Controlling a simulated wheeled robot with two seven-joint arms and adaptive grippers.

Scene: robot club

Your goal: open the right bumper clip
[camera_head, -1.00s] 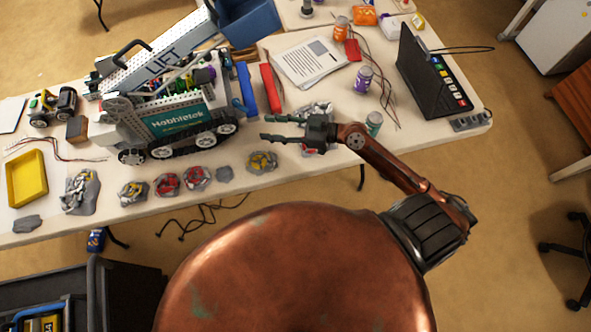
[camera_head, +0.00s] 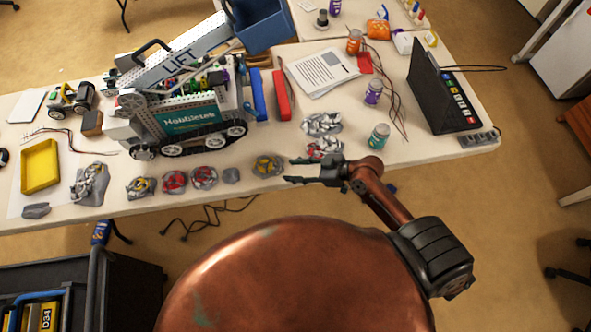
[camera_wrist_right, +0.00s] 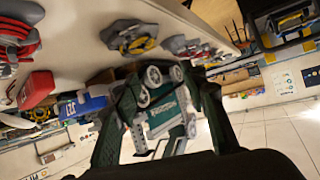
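The tracked Hobbietek robot (camera_head: 190,120) stands on the table at left of centre. It also shows between my fingers in the right wrist view (camera_wrist_right: 163,108). A blue bumper-like bar (camera_head: 258,94) is at its right end. The bumper clip is too small to make out in either view. My right gripper (camera_head: 292,170) is open and empty near the table's front edge, right of and below the tracked robot and apart from it. Its two fingers also show spread in the right wrist view (camera_wrist_right: 165,92). My left gripper is out of view.
A red bar (camera_head: 281,95) lies right of the blue bar. Several grey lumps with coloured parts, such as the yellow one (camera_head: 267,165), line the front edge. A green can (camera_head: 379,136), a purple can (camera_head: 373,92) and a laptop (camera_head: 428,95) stand to the right.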

